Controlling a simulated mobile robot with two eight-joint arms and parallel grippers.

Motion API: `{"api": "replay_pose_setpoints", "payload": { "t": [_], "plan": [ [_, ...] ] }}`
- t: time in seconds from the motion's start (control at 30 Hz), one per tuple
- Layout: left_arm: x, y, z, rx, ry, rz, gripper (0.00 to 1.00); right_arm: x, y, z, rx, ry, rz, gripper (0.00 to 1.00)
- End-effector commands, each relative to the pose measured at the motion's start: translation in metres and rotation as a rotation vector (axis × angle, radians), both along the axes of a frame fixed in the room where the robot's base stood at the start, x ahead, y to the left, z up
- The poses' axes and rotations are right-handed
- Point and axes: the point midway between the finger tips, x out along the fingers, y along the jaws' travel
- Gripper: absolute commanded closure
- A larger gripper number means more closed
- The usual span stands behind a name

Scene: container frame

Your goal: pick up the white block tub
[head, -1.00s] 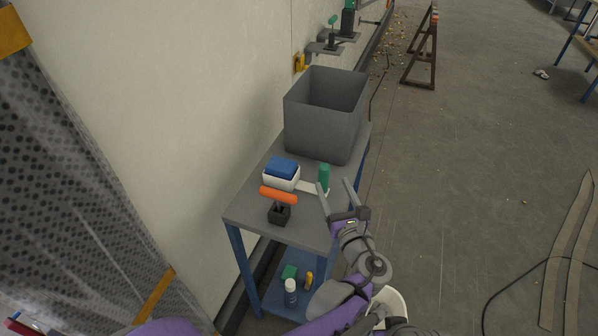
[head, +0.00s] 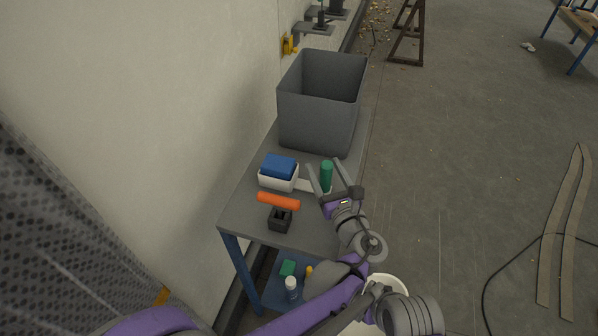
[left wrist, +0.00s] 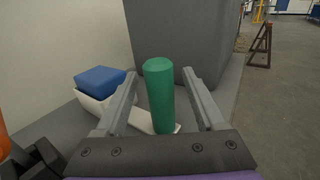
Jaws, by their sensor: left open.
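The white block tub (head: 276,184) stands on the grey table top with a blue block (head: 279,163) sitting in it. In the left wrist view the tub (left wrist: 91,103) is partly hidden behind the left finger. My left gripper (head: 322,163) is open, to the right of the tub and apart from it. A green cylinder (head: 326,178) stands upright and shows between its fingers; in the left wrist view the green cylinder (left wrist: 160,95) also lies between them. I cannot tell whether the fingers touch it. My right gripper is not in view.
A large grey bin (head: 318,115) stands behind the tub. An orange-handled black tool (head: 278,202) is in front of it. A flat white strip (head: 308,185) lies between tub and cylinder. The wall is close on the left. Small bottles sit on the blue lower shelf (head: 262,290).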

Motion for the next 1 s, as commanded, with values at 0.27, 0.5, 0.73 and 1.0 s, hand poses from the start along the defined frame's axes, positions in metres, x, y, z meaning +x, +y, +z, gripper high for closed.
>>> {"api": "replay_pose_setpoints", "payload": {
  "t": [0.27,0.5,0.73,1.0],
  "plan": [
    [0.000,0.000,0.000,0.000,0.000,0.000,0.57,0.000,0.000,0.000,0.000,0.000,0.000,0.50],
    [0.000,0.000,0.000,0.000,0.000,0.000,1.00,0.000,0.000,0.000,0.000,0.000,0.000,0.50],
    [0.000,0.000,0.001,0.000,-0.001,0.000,1.00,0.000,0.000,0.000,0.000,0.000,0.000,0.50],
    [0.000,0.000,0.020,0.000,-0.002,0.000,1.00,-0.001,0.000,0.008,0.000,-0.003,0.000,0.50]
  ]
}}
